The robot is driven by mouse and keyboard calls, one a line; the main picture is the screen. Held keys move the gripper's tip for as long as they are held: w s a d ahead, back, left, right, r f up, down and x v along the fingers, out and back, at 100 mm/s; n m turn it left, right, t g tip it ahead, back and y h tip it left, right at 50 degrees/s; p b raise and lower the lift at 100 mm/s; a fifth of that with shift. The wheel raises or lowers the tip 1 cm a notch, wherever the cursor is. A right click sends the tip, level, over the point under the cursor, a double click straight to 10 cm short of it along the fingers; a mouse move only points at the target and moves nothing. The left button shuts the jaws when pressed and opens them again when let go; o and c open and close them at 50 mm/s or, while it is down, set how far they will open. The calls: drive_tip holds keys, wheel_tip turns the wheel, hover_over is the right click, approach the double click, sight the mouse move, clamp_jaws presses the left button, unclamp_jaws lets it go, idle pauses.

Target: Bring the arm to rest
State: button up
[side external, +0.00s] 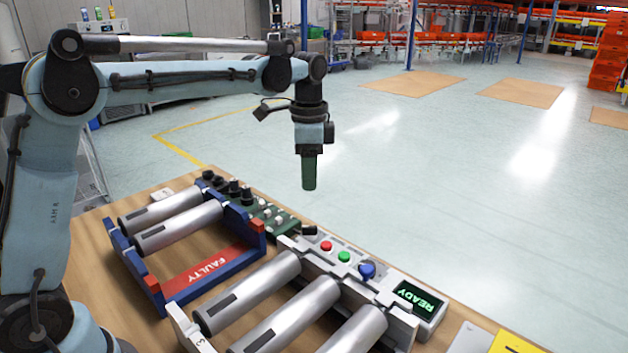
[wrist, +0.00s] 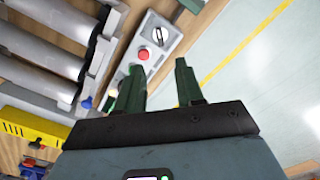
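My gripper (side external: 309,172) hangs from my arm and points straight down. It is in the air above the far edge of the table, clear of everything in the side external view. In the wrist view the two green fingers of my gripper (wrist: 158,75) stand apart with nothing between them. In the side external view the near finger hides the other.
A blue rack marked FAULTY (side external: 210,268) holds two grey cylinders. A white rack (side external: 402,318) with several cylinders stands nearer, by a red button (side external: 326,246), green button (side external: 344,257) and READY display (side external: 418,299). Open floor (side external: 480,150) lies beyond the table.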

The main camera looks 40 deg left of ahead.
drive_tip(key=shift+r, duration=0.1)
drive_tip(key=s+f+n+t, duration=0.2)
drive_tip(key=s+n+t, duration=0.1)
drive_tip(key=s, duration=0.5)
drive_tip(key=s+f+n+t, duration=0.1)
drive_tip(key=s+n+t, duration=0.3)
drive_tip(key=s, duration=0.5)
drive_tip(key=shift+s+d+f+n, duration=0.15)
drive_tip(key=shift+d+f+n, duration=0.15)
drive_tip(key=shift+n, duration=0.8)
drive_tip(key=shift+c, duration=0.4)
